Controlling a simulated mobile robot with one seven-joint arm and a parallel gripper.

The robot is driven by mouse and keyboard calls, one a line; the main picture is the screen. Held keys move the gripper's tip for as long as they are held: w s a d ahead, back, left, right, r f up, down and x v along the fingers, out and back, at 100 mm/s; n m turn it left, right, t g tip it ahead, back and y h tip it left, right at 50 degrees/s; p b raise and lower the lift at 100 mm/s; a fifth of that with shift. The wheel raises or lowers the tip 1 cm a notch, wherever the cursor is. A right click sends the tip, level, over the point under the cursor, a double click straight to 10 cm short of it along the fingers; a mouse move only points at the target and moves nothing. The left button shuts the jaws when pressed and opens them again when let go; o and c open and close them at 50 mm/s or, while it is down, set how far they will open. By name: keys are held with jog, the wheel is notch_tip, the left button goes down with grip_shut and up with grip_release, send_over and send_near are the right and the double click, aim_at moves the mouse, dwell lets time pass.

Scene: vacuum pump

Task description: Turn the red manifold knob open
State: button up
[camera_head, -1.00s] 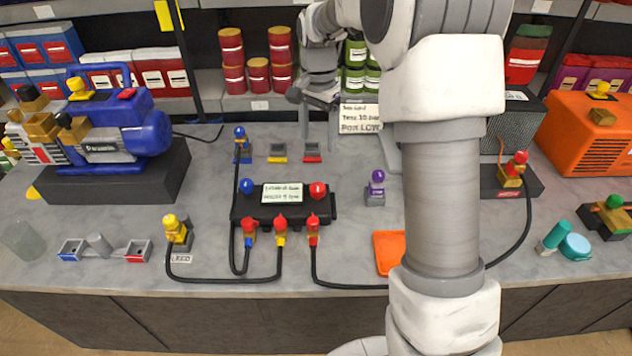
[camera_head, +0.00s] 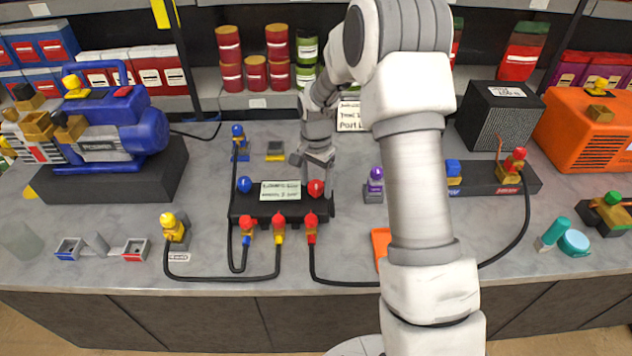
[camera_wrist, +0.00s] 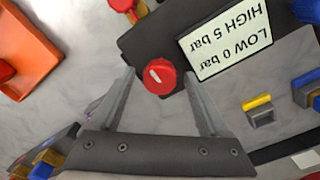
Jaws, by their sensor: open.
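The red manifold knob (camera_head: 316,188) is on the right end of the black manifold block (camera_head: 324,208). In the wrist view the knob (camera_wrist: 159,77) is round, with a white mark on its top. My gripper (camera_head: 317,176) is at the knob in the head view. In the wrist view my gripper (camera_wrist: 160,80) is open, one finger on each side of the knob, with small gaps visible. How far the fingertips reach down its sides I cannot tell. A label (camera_wrist: 225,38) on the block reads "HIGH 5 bar" and "LOW 0 bar".
A blue knob (camera_head: 244,184) is on the block's left end. Red and yellow hose connectors (camera_head: 279,228) line its front. A purple-topped part (camera_head: 375,186) and an orange tray (camera_head: 381,240) stand to the right. A blue pump (camera_head: 125,130) is at left.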

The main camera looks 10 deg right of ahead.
grip_shut()
dwell(0.4)
jog(key=shift+n, duration=0.3)
jog(key=n, duration=0.3)
jog(key=shift+n+b, duration=0.3)
jog(key=shift+b, duration=0.05)
jog(key=n, duration=0.4)
jog(key=shift+n, duration=0.3)
jog(key=n, duration=0.4)
jog(key=shift+n, duration=2.5)
